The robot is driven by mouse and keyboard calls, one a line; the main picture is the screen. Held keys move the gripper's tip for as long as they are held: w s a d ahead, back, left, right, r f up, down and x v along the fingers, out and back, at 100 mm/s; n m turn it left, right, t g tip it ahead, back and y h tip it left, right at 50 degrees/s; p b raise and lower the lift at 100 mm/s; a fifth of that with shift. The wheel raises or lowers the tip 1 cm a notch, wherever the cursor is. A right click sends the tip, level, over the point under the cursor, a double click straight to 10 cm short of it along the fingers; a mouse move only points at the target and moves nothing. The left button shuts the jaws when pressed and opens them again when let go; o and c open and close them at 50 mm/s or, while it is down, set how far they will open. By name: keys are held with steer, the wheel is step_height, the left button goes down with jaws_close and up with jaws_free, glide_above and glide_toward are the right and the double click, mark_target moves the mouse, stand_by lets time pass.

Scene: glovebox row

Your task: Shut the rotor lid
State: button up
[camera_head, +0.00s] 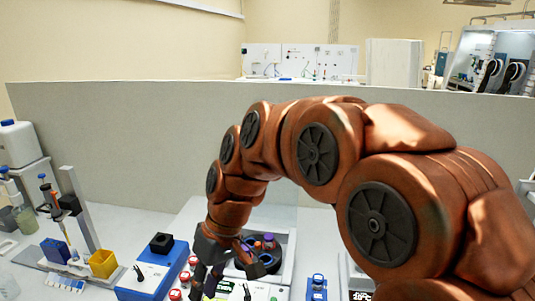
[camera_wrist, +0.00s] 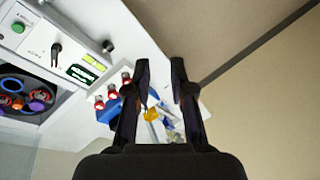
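A centrifuge with an open bowl stands under and beside my gripper. Its dark rotor (camera_head: 258,266) holds tubes with purple and orange-red tops and is uncovered. The rotor also shows at the left edge of the wrist view (camera_wrist: 25,112), cut off by the frame, with a blue ring and coloured caps. I cannot make out a separate rotor lid for certain; a pale clear panel (camera_head: 275,217) stands raised behind the bowl. My gripper (camera_head: 207,286) hangs left of the rotor, over the front panel. In the wrist view its two fingers (camera_wrist: 160,82) are apart with nothing between them.
Several red-capped vials (camera_head: 185,277) stand just left of my gripper. A blue box with a black block (camera_head: 161,243) is further left, then a yellow bin (camera_head: 103,263) and a pipette stand. A blue rack (camera_head: 316,287) is to the right. A grey partition (camera_head: 110,135) closes the back.

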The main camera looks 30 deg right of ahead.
steer(key=w+d+r+n+t+y+b, duration=0.1)
steer(key=w+d+r+n+t+y, duration=0.2)
steer(key=w, duration=0.7)
steer(key=w+d+r+t, duration=0.1)
steer(key=w+d+r, duration=0.1)
steer(key=w+d, duration=0.6)
steer(key=w+d+r+n+t+y+b, duration=0.1)
steer(key=w+d+r+n+t+y, duration=0.15)
steer(key=w, duration=0.95)
steer(key=w+d+f+n+t, duration=0.1)
steer(key=w+d+n+t, duration=0.1)
steer(key=d, duration=0.7)
steer(key=w+d+f+n+t+h+b, duration=0.1)
steer(key=w+d+n+t, duration=0.1)
steer(key=d, duration=0.8)
steer(key=w+d+n+t+h+b, duration=0.1)
steer(key=w+d+n+t, duration=0.1)
steer(key=d, duration=0.8)
steer(key=shift+w+f, duration=0.35)
steer(key=shift+f, duration=0.05)
steer(key=shift+s+d+f+n, duration=0.1)
steer(key=shift+s+d+n, duration=0.05)
steer(key=shift+d+n, duration=0.25)
steer(key=shift+w+a+p, duration=0.2)
steer(key=shift+w+p, duration=0.1)
steer(key=shift+w, duration=0.05)
steer(key=p+x, duration=0.3)
steer(key=x, duration=0.4)
steer(key=shift+d, duration=0.1)
